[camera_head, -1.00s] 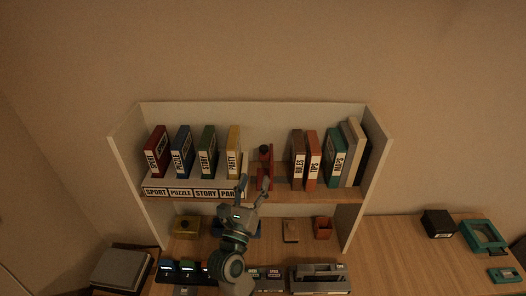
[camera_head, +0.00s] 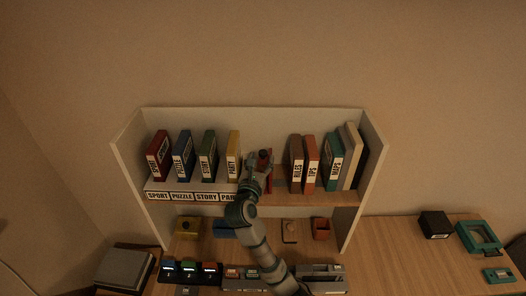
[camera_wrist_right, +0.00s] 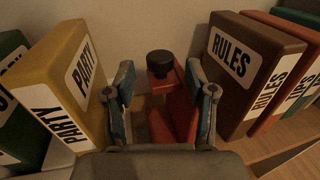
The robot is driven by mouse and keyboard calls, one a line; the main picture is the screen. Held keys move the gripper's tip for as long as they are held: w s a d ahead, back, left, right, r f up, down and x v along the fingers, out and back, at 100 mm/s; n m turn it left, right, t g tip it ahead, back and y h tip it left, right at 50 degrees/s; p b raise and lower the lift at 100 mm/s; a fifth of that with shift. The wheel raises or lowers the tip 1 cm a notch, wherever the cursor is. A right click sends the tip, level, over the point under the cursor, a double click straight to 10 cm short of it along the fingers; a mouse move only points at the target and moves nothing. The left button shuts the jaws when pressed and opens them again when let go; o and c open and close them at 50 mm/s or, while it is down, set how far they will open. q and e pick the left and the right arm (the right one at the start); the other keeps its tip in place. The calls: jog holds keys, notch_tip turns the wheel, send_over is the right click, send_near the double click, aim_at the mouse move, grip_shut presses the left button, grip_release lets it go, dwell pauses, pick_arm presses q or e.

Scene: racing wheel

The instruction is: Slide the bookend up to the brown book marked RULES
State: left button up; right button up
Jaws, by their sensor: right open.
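The bookend (camera_head: 267,157) is red with a black knob on top and stands upright on the upper shelf. The brown book marked RULES (camera_head: 296,162) stands to its right, with a gap of bare shelf between them. My right gripper (camera_head: 257,160) reaches in over the shelf at the bookend. In the right wrist view the gripper (camera_wrist_right: 160,80) is open, with one finger on each side of the red bookend (camera_wrist_right: 172,112). The RULES book (camera_wrist_right: 247,72) is just beyond the right finger there. I cannot tell whether either finger touches the bookend. My left gripper is not in view.
The yellow PARTY book (camera_wrist_right: 65,90) stands close to the left finger, on a raised labelled strip (camera_head: 190,194) with other books. The TIPS book (camera_head: 311,160) and others stand right of RULES. The shelf's back panel (camera_head: 265,122) is behind the bookend.

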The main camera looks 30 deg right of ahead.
aim_at(262, 157)
jog(key=shift+x, duration=1.7)
jog(key=shift+c, duration=0.3)
jog(key=shift+a, duration=0.1)
grip_shut()
